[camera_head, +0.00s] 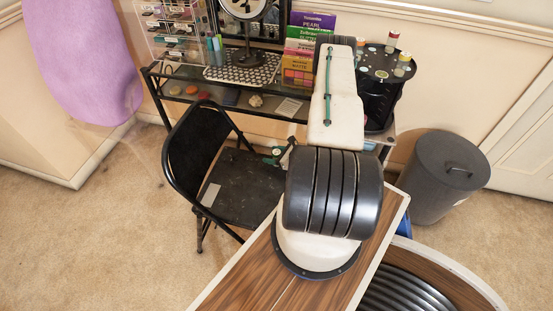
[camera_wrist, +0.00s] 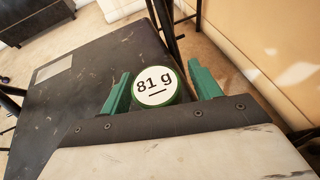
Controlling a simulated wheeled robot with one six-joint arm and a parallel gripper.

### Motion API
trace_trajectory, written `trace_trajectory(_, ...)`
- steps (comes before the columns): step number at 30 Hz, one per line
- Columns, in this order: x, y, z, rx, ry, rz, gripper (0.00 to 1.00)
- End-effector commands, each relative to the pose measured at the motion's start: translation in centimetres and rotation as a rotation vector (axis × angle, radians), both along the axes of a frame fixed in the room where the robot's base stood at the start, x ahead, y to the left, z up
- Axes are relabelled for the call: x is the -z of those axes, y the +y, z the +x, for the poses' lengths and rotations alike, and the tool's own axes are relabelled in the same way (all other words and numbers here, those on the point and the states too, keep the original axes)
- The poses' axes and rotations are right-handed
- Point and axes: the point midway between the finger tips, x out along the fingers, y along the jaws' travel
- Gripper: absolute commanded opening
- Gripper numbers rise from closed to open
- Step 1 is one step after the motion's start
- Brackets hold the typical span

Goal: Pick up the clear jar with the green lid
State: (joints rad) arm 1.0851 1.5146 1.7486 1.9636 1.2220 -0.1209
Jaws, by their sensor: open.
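The jar (camera_wrist: 157,84) shows from above in the wrist view as a round lid with a green rim and a white label reading "81 g". Its clear body is hidden under the lid. My gripper (camera_wrist: 159,70) is open, with one green finger on the left and one on the right of the lid. I cannot tell whether either finger touches it. The jar is over the black chair seat (camera_wrist: 85,90). In the head view, the small jar lid (camera_head: 276,151) shows near the seat's right edge, partly crowded by my gripper.
The black folding chair's backrest (camera_head: 192,150) stands left of the seat. Behind is a dark shelf desk (camera_head: 200,97) with boxes, a mirror and bottles. A grey bin (camera_head: 437,180) stands at the right. A pale paper (camera_head: 210,194) lies on the seat, whose middle is clear.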

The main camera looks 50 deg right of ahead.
Motion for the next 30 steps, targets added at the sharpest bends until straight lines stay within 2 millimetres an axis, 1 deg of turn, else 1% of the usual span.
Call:
trace_trajectory(2,0.0,0.0,0.0,0.0,0.0,0.0,0.63)
trace_trajectory(3,0.0,0.0,0.0,0.0,0.0,0.0,0.6)
trace_trajectory(5,0.0,0.0,0.0,0.0,0.0,0.0,0.43)
trace_trajectory(6,0.0,0.0,0.0,0.0,0.0,-0.001,0.32)
trace_trajectory(8,0.0,0.0,0.0,0.0,0.0,-0.001,0.15)
trace_trajectory(9,0.0,0.0,0.0,0.0,0.0,-0.001,0.13)
trace_trajectory(20,-0.4,-0.1,0.0,0.0,-0.001,-0.001,0.13)
trace_trajectory(26,-2.1,-0.1,0.0,-0.001,-0.001,-0.002,0.13)
trace_trajectory(29,-3.5,-0.1,0.0,0.0,-0.001,-0.002,0.13)
trace_trajectory(30,-3.8,-0.2,-0.5,0.003,0.0,-0.001,0.13)
